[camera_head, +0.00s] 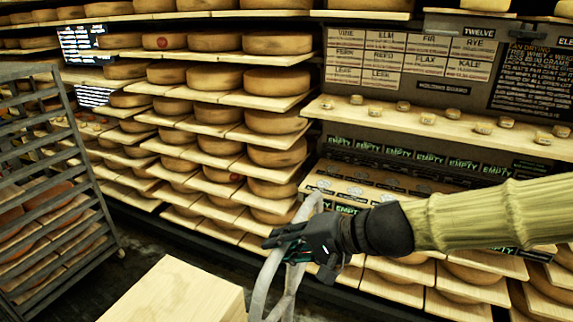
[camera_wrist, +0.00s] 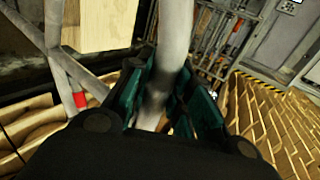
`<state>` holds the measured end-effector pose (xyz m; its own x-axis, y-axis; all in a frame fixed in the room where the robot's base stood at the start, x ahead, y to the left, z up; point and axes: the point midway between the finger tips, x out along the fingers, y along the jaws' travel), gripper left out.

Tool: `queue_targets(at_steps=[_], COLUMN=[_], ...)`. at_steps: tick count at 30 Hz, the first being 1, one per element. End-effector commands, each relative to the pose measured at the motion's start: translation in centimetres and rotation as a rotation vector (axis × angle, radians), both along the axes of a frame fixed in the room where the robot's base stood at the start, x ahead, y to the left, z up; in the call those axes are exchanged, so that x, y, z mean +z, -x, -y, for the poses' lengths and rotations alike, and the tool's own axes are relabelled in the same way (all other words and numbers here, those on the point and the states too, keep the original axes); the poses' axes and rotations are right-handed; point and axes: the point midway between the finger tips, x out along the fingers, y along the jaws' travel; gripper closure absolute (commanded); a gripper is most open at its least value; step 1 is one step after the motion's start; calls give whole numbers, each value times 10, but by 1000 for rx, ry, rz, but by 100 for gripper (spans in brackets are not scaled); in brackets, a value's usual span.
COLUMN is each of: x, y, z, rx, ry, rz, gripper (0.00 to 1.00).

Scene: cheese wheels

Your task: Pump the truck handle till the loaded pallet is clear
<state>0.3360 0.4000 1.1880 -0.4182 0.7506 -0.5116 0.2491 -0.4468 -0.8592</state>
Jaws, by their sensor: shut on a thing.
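The truck handle (camera_head: 268,283) is a grey looped bar in the lower middle of the head view, standing at a tilt. My gripper (camera_head: 290,246) is shut around one side of its loop. In the wrist view the handle's grey tube (camera_wrist: 176,40) runs between the teal-lined fingers of my gripper (camera_wrist: 163,95). A red mark (camera_wrist: 80,99) shows on a thinner grey bar beside it. A pale wooden block or box top (camera_head: 180,295) shows left of the handle. The pallet, its forks and its clearance from the floor are not clearly visible.
Shelves of cheese wheels (camera_head: 275,82) fill the back. A slatted metal rack (camera_head: 45,190) stands at the left. A ledge with small cheese pieces (camera_head: 427,118) and label boards lies behind my arm. Dark floor shows between rack and wooden block.

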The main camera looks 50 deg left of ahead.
Motion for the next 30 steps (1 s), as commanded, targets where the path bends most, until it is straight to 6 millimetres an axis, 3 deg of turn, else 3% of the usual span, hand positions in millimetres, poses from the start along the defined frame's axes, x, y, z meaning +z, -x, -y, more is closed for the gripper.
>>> queue_targets(at_steps=[8, 9, 13, 23, 30], x=[-1, -1, -1, 0, 13], y=[0, 0, 0, -1, -11], z=[0, 0, 0, 1, 19], rx=[0, 0, 0, 0, -1], ry=[1, 1, 1, 0, -1], rz=[0, 0, 0, 0, 2], gripper=[100, 76, 56, 56, 56])
